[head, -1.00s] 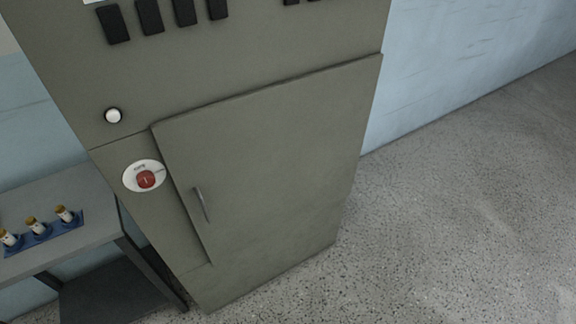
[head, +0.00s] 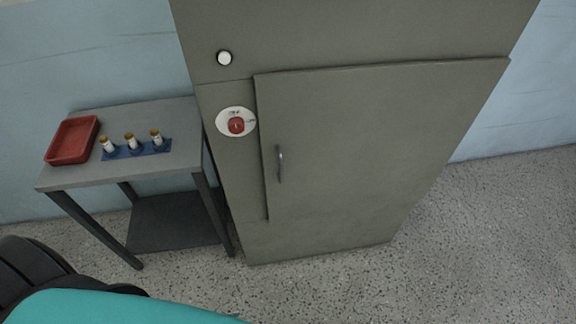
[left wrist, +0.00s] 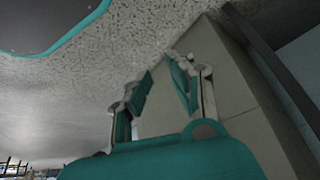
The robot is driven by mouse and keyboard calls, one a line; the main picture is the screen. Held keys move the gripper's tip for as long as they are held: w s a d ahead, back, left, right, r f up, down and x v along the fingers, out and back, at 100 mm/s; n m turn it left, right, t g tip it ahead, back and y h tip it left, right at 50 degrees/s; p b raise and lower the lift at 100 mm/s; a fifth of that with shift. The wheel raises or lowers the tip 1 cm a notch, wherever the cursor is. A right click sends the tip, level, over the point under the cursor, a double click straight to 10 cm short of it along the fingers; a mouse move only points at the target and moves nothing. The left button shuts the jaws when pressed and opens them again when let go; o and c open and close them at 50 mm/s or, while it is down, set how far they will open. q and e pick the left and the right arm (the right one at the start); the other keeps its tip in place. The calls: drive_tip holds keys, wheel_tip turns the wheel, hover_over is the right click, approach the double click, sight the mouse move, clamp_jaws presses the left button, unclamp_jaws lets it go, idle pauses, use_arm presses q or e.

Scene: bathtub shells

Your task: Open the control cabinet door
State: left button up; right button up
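The control cabinet (head: 225,170) is a tall grey-green box in the head view. Its door (head: 380,150) is a wide flat panel that looks shut. A slim vertical metal handle (head: 279,163) sits near the door's left edge. My left gripper (left wrist: 160,78) shows in the left wrist view, with its teal-padded fingers apart and nothing visible between them. A grey upright body, seemingly the cabinet (left wrist: 243,105), stands beyond the fingers there; no handle shows in that view. The gripper is apart from the handle. My right gripper is in neither view.
A red switch (head: 236,125) on a white plate and a white button (head: 224,58) are left of the door. A grey table (head: 180,165) stands left of the cabinet, with a red tray (head: 73,140) and small bottles in a blue rack (head: 136,150). Speckled floor right is clear.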

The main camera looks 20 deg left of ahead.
use_arm(q)
drive_tip(key=w+r+t, duration=0.5)
drive_tip(key=w+r, duration=0.7)
drive_tip(key=n+t+b, duration=0.1)
drive_tip(key=n+t, duration=0.1)
drive_tip(key=t, duration=0.5)
approach(281, 180)
drive_tip(key=s+a+r, duration=0.1)
drive_tip(key=s+r, duration=0.4)
drive_tip(key=s, duration=0.2)
drive_tip(key=w, duration=0.6)
drive_tip(key=w+p, duration=0.1)
drive_tip(key=w, duration=0.4)
drive_tip(key=w+d, duration=0.1)
drive_tip(key=w, duration=0.5)
drive_tip(key=shift+w+d+f+p, duration=0.1)
drive_tip(key=shift+w+f+p, duration=0.2)
drive_tip(key=shift+p, duration=0.05)
clamp_jaws()
